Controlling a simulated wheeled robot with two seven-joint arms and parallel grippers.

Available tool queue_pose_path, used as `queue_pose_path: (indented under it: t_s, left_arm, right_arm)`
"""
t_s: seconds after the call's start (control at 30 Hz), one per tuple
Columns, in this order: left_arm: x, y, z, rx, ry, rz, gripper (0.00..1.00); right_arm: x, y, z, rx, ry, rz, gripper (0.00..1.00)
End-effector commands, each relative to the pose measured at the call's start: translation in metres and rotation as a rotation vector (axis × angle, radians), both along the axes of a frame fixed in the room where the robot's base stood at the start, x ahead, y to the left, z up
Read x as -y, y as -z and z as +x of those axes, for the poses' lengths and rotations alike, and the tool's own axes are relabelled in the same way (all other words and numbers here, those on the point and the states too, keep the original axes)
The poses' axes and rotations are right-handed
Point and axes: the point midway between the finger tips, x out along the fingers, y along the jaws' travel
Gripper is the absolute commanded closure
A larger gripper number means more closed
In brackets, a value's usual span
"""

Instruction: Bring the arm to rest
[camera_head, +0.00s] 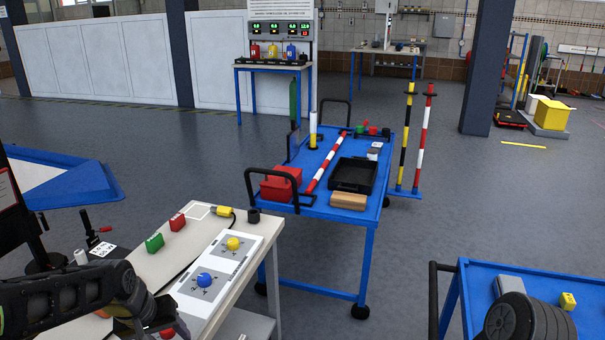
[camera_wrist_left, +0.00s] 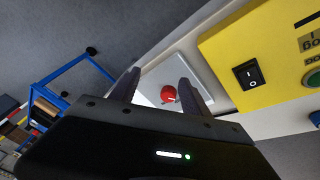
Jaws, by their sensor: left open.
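My left arm comes in from the lower left of the head view, over the near end of the white table (camera_head: 190,252). My left gripper (camera_head: 155,330) is partly cut off at the bottom edge there. In the left wrist view the gripper (camera_wrist_left: 160,88) is open. A red ball (camera_wrist_left: 168,93) shows between its fingers on a white panel, and I cannot tell how far below the fingertips it lies. It also shows beside the gripper in the head view (camera_head: 167,333). A blue ball (camera_head: 204,280) and a yellow ball (camera_head: 233,243) sit on the white panel. My right gripper is not seen.
A yellow box with a black switch (camera_wrist_left: 251,76) is close to the gripper in the wrist view. A blue cart (camera_head: 330,208) with a black tray stands beyond; another blue cart (camera_head: 480,290) is at right.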

Motion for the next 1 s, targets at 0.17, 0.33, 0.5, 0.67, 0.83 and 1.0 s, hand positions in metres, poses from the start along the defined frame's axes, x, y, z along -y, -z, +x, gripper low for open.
queue_pose_path:
  t_s: [0.17, 0.33, 0.5, 0.67, 0.83, 1.0]
  left_arm:
    - [0.044, 0.046, 0.016, 0.088, 0.085, -0.052, 0.45]
    - [0.111, 0.129, -0.003, 0.133, 0.162, -0.122, 0.45]
    - [0.172, 0.213, -0.087, 0.056, 0.194, -0.174, 0.45]
    - [0.203, 0.252, -0.168, -0.095, 0.212, -0.216, 0.45]
    - [0.218, 0.266, -0.21, -0.189, 0.237, -0.243, 0.45]
    - [0.22, 0.267, -0.214, -0.2, 0.239, -0.245, 0.45]
  right_arm:
    - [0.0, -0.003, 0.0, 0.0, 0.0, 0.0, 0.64]
    - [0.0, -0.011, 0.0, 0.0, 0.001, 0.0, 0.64]
    - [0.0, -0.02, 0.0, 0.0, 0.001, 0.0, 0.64]
    - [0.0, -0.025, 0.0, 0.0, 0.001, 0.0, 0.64]
    - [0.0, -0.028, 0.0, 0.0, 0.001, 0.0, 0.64]
    - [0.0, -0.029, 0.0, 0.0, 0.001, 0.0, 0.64]
